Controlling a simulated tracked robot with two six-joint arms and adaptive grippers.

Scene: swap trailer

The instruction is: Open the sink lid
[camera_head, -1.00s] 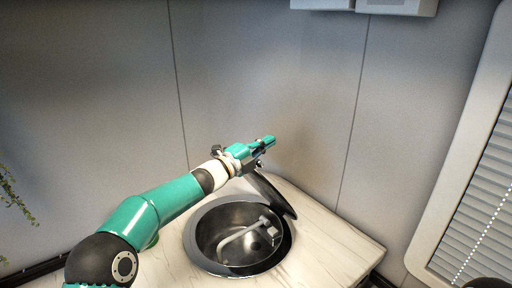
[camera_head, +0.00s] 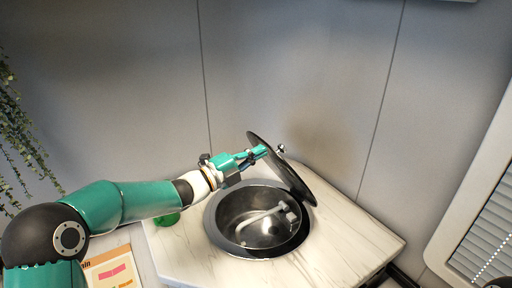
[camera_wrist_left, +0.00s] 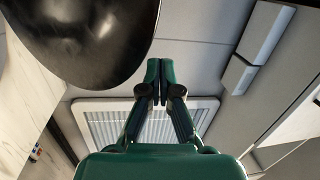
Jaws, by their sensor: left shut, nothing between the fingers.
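The round steel sink (camera_head: 228,236) is set in the pale counter, with its faucet (camera_head: 265,216) lying folded inside the basin. The dark round sink lid (camera_head: 290,180) stands tilted up at the sink's back right edge, with a small knob (camera_head: 281,148) on its far side. My left gripper (camera_head: 262,152) is shut and empty in front of the lid's upper part. In the left wrist view the shut fingertips (camera_wrist_left: 153,85) are beside the dark lid (camera_wrist_left: 85,35), which fills the upper left; contact cannot be told. My right gripper is not in view.
The pale counter (camera_head: 340,235) is clear right of the sink. A green object (camera_head: 167,219) stands at its left, partly behind my arm. A plant (camera_head: 22,135) hangs at the far left. Grey walls stand close behind, and a blind-covered window (camera_head: 490,235) is at right.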

